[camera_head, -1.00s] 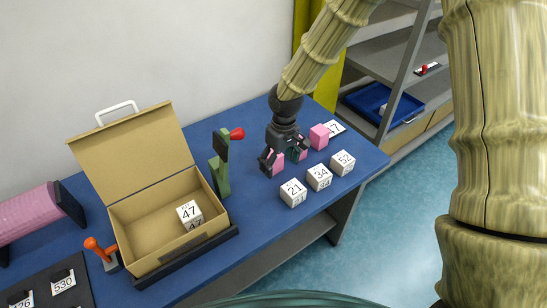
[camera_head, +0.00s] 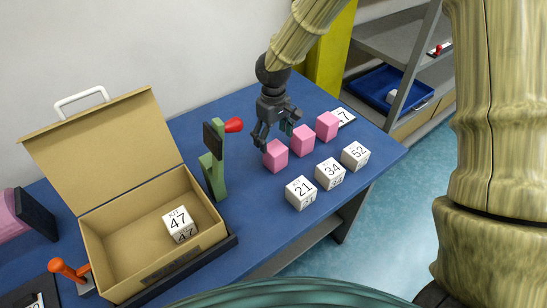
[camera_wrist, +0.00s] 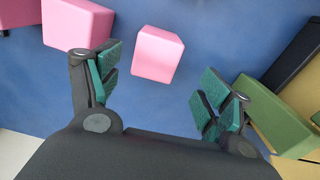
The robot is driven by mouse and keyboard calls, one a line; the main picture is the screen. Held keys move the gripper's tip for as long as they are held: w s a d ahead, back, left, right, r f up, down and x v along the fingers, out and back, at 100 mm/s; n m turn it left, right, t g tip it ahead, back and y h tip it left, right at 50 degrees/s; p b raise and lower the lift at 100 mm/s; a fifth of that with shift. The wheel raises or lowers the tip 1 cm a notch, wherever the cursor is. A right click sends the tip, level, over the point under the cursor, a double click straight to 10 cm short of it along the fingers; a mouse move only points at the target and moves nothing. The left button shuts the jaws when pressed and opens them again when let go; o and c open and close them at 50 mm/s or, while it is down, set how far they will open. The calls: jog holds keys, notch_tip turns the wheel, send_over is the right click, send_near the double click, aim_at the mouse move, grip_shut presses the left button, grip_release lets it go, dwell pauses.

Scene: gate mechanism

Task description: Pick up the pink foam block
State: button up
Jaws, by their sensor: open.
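Three pink foam blocks stand in a row on the blue table: a near-left one (camera_head: 275,157), a middle one (camera_head: 302,141) and a far-right one (camera_head: 327,126). My gripper (camera_head: 277,133) is open and empty, behind and above the near-left and middle blocks. In the wrist view one pink block (camera_wrist: 157,54) shows whole, beyond the gap between my fingers (camera_wrist: 158,82). A second pink block (camera_wrist: 78,22) lies past my left finger, partly hidden by it, and a third (camera_wrist: 15,12) is cut by the top-left corner.
White numbered cubes 21 (camera_head: 301,192), 34 (camera_head: 330,173) and 52 (camera_head: 355,155) stand in front of the pink blocks.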

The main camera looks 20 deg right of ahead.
aim_at(274, 148)
jog(key=shift+d+f+p, duration=0.1)
jog(key=shift+f+p, duration=0.65)
jog(key=shift+f, duration=2)
jog(key=shift+d+f+p, duration=0.15)
jog(key=shift+f+p, duration=0.35)
jog(key=shift+f, duration=0.4)
jog(key=shift+d+f+p, duration=0.15)
jog(key=shift+f+p, duration=0.35)
jog(key=shift+f, duration=1.2)
jog(key=c, duration=0.8)
